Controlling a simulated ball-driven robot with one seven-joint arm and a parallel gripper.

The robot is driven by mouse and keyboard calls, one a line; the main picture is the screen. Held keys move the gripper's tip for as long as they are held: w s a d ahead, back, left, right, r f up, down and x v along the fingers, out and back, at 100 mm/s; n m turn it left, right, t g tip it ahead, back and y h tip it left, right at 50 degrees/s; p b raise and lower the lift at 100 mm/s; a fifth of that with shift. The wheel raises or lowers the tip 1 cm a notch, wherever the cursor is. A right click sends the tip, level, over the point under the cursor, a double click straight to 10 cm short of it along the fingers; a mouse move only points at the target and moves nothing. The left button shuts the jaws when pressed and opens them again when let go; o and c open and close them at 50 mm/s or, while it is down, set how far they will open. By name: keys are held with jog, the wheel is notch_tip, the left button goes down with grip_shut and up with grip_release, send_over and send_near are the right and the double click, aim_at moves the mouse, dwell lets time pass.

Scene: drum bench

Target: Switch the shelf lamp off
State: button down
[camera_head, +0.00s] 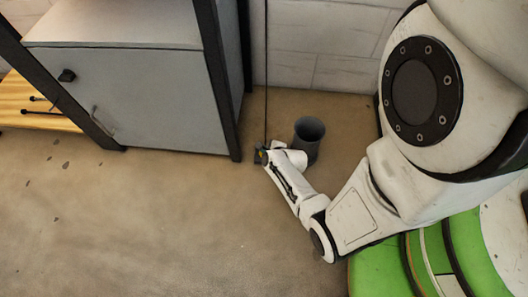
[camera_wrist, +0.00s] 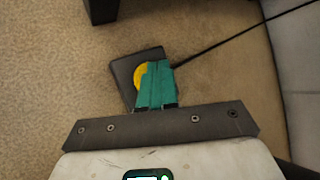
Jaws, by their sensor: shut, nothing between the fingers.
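A dark square floor switch (camera_wrist: 124,72) with a round yellow button (camera_wrist: 140,76) lies on the floor in the wrist view. A black cord (camera_wrist: 245,37) runs from it to the upper right. My gripper (camera_wrist: 158,64) has its teal fingers shut with nothing between them. The fingertips overlap the button's right side in the picture; I cannot tell whether they touch it. In the head view my gripper (camera_head: 261,154) is low by the floor, and the switch is mostly hidden there. The lamp itself is not in view.
A dark grey bin (camera_head: 309,136) stands just right of my gripper. A grey cabinet (camera_head: 130,95) in a dark frame stands to the left, one leg (camera_head: 222,90) near the gripper. A cord (camera_head: 266,70) hangs before the wall. The floor in front is clear.

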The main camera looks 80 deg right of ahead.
jog(key=shift+f, duration=0.5)
dwell(0.5)
jog(key=shift+r, duration=0.1)
jog(key=shift+r+p, duration=0.9)
jog(key=shift+p, duration=0.15)
notch_tip(320, 180, up, 6)
jog(key=p, duration=0.6)
dwell(1.3)
